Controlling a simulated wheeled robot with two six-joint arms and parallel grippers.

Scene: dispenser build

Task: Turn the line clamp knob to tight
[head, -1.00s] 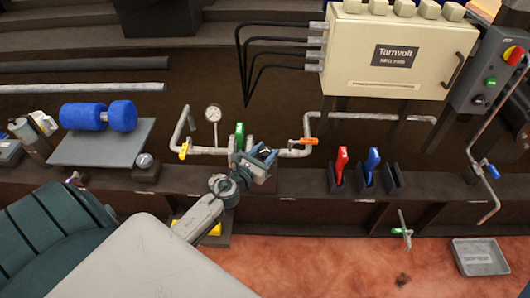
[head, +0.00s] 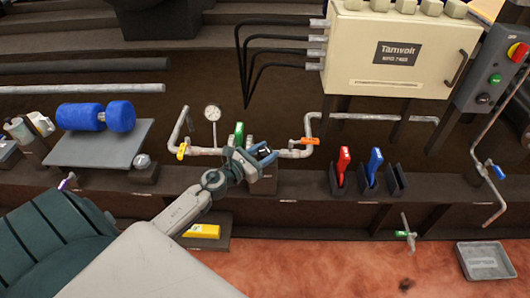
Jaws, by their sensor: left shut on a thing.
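My left gripper (head: 265,155) reaches in from the lower left to the pipe run (head: 205,151) on the bench. Its fingers are shut around a small dark piece at the pipe, which seems to be the line clamp knob. The fingers hide most of the knob, so I cannot read its setting. The green handle (head: 239,130) stands upright just behind the gripper. My right gripper is not in view.
A gauge (head: 212,113), a yellow handle (head: 182,150) and an orange handle (head: 310,141) sit along the pipe. Red (head: 343,160) and blue (head: 374,163) tools stand in holders to the right. A cream cabinet (head: 398,50) stands behind. A grey tray (head: 485,261) lies on the floor.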

